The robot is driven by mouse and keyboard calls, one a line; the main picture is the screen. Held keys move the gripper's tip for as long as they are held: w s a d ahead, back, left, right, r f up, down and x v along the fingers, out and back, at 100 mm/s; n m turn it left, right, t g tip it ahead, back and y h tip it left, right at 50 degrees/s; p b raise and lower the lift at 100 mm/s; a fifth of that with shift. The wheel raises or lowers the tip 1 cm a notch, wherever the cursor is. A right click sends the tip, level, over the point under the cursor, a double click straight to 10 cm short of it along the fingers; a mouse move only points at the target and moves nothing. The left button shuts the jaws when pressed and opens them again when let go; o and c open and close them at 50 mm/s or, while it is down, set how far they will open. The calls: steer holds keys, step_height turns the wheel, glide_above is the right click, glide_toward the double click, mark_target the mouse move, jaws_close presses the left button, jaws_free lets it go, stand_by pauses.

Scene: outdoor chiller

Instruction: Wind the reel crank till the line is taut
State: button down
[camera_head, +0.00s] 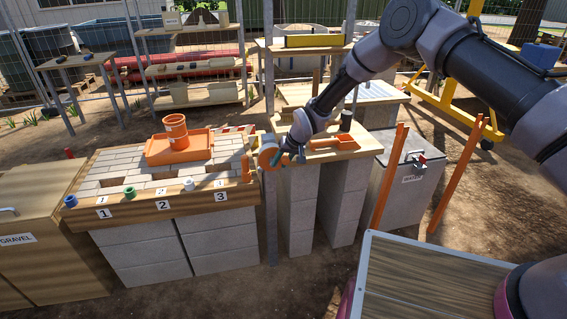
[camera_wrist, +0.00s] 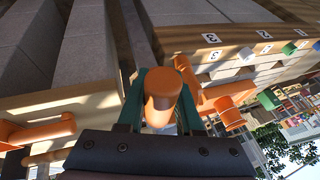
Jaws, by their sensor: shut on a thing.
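The orange reel (camera_head: 268,154) stands at the right end of the paver-topped bench, on a grey post. My gripper (camera_head: 288,157) is at its right side, the arm reaching in from the upper right. In the wrist view, the green fingers of my gripper (camera_wrist: 162,100) are shut on the orange crank handle (camera_wrist: 164,92), a rounded grip between them. The crank arm behind it is mostly hidden. I cannot make out the line or tell whether it is taut.
The bench's wooden front edge (camera_head: 160,211) carries number labels and small coloured caps. An orange tray (camera_head: 158,152) holds an orange bucket (camera_head: 176,130). A wooden board on block pillars (camera_head: 298,205) stands right of the reel. Orange posts (camera_head: 388,178) flank a grey box (camera_head: 408,190). Bare ground lies in front.

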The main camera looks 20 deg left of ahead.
steer(key=shift+d+f+y, duration=0.15)
steer(key=shift+f+y, duration=0.1)
steer(key=shift+y, duration=0.15)
steer(key=shift+f+g, duration=0.1)
steer(key=shift+g, duration=0.2)
steer(key=c, duration=0.6)
jaws_free()
steer(key=v, duration=1)
steer(key=shift+d+r, duration=0.3)
steer(key=shift+d, duration=0.05)
steer(key=shift+r, duration=0.1)
